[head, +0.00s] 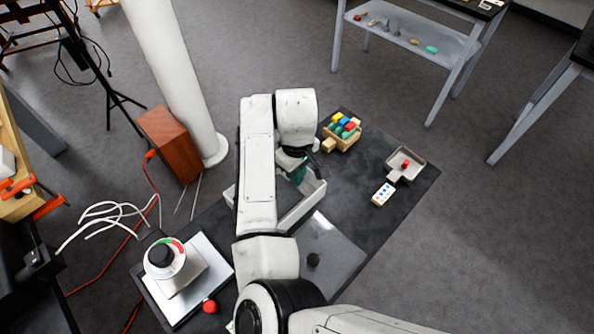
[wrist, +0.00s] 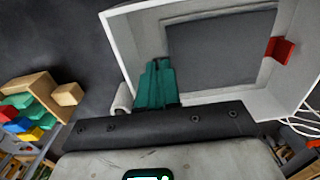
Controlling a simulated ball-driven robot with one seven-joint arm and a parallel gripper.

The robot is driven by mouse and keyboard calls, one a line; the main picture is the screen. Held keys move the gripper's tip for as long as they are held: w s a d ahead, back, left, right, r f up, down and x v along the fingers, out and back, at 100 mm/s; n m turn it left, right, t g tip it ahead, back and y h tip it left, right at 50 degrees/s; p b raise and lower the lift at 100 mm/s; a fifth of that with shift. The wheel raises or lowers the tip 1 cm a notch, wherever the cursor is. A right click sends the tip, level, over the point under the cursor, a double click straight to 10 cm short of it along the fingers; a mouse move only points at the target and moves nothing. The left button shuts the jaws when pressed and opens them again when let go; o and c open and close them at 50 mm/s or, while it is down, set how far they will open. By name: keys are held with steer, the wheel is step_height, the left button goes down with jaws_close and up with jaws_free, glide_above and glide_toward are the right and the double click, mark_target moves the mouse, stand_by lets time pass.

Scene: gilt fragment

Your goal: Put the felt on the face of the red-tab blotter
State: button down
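My gripper (head: 298,175) is low over a white open-topped box, and teal shows at its end. In the wrist view, two teal strips (wrist: 156,86) stand close together at the gripper's end; I cannot tell whether they are fingers or held felt. Beyond them lies the white box (wrist: 118,50) with a dark grey panel (wrist: 222,50) inside. A red tab (wrist: 280,48) sits at the panel's right side, by the box wall. The panel may be the blotter's face. In the head view my arm hides most of the box (head: 302,208). No separate piece of felt can be made out.
Right of the box are a wooden crate of coloured blocks (head: 341,133), a small grey tray (head: 408,160) with a red piece, and a dotted white tile (head: 383,194). A dial device (head: 172,263) stands front left.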

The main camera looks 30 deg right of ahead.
steer(key=c, duration=1.8)
jaws_free()
steer(key=shift+f, duration=0.1)
steer(key=o, duration=0.5)
steer(key=shift+o, duration=0.2)
step_height(320, 180, up, 11)
steer(key=shift+b, duration=0.35)
